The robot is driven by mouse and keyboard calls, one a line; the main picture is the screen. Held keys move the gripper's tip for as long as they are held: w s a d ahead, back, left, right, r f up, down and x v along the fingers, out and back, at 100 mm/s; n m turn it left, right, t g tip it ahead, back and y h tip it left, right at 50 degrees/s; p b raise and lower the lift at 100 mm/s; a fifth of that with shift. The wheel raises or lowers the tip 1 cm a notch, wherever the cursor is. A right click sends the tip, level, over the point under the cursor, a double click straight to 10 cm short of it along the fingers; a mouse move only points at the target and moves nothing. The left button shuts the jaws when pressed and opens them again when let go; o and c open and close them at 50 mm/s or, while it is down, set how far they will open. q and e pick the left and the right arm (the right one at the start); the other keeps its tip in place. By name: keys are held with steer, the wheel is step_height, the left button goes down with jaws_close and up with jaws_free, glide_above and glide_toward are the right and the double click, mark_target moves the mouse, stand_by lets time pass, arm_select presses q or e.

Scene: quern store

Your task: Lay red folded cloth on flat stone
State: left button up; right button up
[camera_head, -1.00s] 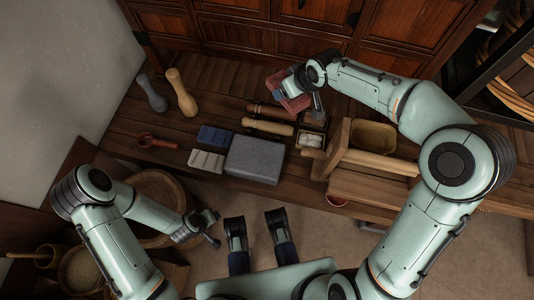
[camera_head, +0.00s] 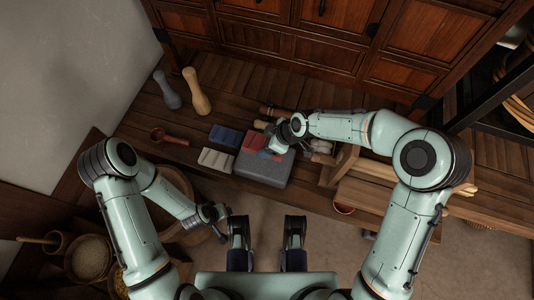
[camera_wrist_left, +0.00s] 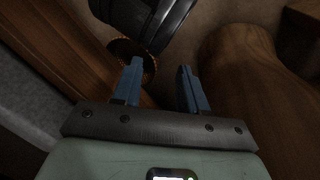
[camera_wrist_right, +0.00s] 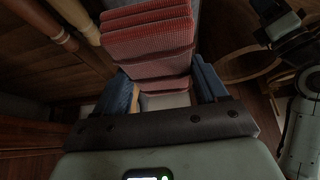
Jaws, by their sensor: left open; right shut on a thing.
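The red folded cloth (camera_head: 253,142) is over the back part of the flat grey stone (camera_head: 262,172), which lies on the wooden bench. My right gripper (camera_head: 279,142) is shut on the cloth from its right side. In the right wrist view the cloth (camera_wrist_right: 148,40) shows several stacked red layers between and beyond the blue fingers (camera_wrist_right: 165,88). I cannot tell whether its underside touches the stone. My left gripper (camera_head: 220,213) is open and empty, low in front of the bench; its spread fingers show in the left wrist view (camera_wrist_left: 163,88).
A blue folded cloth (camera_head: 225,136) and a pale folded cloth (camera_head: 215,159) lie left of the stone. A reddish scoop (camera_head: 168,136) and two pestle-like pieces (camera_head: 195,92) stand or lie farther left. A wooden frame (camera_head: 340,165) is close on the right.

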step_height(320, 180, down, 6)
steer(key=shift+r+b, duration=0.15)
steer(key=shift+b, duration=0.35)
step_height(320, 180, down, 4)
steer(key=shift+r+b, duration=0.15)
steer(key=shift+b, duration=0.3)
arm_select(q)
steer(key=w+f, duration=0.1)
steer(key=w+a+f, duration=0.1)
steer(key=shift+a+f+y, duration=0.3)
steer(key=shift+f, duration=0.05)
arm_select(e)
steer(key=o, duration=1.1)
arm_select(q)
steer(key=shift+s+f, duration=0.15)
steer(key=shift+s, duration=0.05)
